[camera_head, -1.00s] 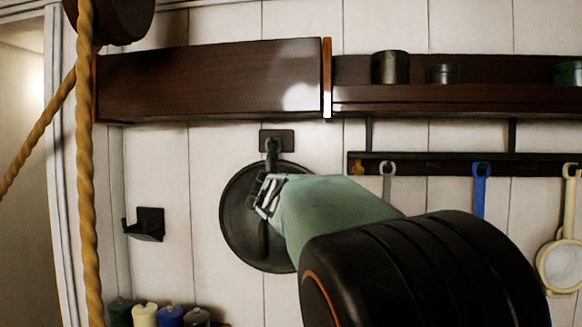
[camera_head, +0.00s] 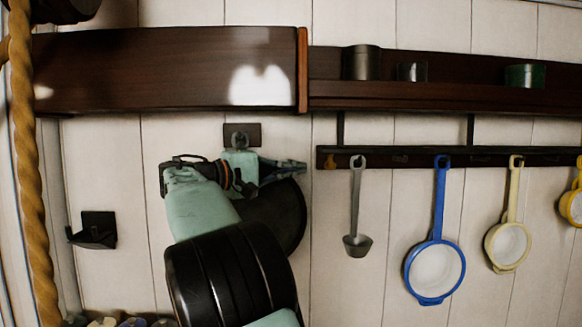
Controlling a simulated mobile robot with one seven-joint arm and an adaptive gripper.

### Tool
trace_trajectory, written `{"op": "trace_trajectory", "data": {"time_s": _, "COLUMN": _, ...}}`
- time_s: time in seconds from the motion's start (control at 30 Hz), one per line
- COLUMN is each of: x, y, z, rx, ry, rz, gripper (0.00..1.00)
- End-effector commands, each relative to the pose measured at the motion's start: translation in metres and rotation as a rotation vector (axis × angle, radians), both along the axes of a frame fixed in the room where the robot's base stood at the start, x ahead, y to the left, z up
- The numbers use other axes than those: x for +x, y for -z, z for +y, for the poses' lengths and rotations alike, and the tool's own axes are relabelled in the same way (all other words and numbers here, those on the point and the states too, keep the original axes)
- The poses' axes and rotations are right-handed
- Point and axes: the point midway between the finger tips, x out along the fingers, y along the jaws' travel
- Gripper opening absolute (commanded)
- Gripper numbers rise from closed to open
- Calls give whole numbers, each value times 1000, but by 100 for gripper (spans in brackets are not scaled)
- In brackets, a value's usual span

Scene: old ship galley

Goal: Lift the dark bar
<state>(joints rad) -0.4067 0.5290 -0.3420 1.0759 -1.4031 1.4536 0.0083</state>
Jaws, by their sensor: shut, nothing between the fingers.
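Two long dark bars show on the wall: the hook rail (camera_head: 400,152) under the right shelf, and the front edge bar (camera_head: 450,94) of that shelf. I cannot tell which one the task names. My gripper (camera_head: 302,167) points right, its fingers shut and empty in front of the wall. Its tips are just left of the hook rail's left end and appear apart from it. My arm comes up from below and hides part of a round dark pan (camera_head: 285,220) behind it. Whether my gripper touches the pan is unclear.
A grey ladle (camera_head: 355,215), a blue-rimmed pan (camera_head: 435,265) and cream (camera_head: 508,245) and yellow (camera_head: 572,205) ones hang from the rail. Canisters (camera_head: 361,62) stand on the shelf. A dark closed cabinet (camera_head: 165,70), a rope (camera_head: 25,170) and a wall bracket (camera_head: 95,231) are left.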

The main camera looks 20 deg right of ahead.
Motion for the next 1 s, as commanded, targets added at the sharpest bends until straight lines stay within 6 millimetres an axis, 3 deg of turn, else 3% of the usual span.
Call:
{"op": "trace_trajectory", "data": {"time_s": 0.2, "x": 8, "y": -2, "z": -41, "rx": 0, "ry": 3, "rz": 1, "gripper": 0}}
{"op": "trace_trajectory", "data": {"time_s": 0.4, "x": 14, "y": -1, "z": -60, "rx": 1, "ry": -1, "rz": 1, "gripper": 0}}
{"op": "trace_trajectory", "data": {"time_s": 1.0, "x": 12, "y": 1, "z": -66, "rx": 1, "ry": -2, "rz": 0, "gripper": 0}}
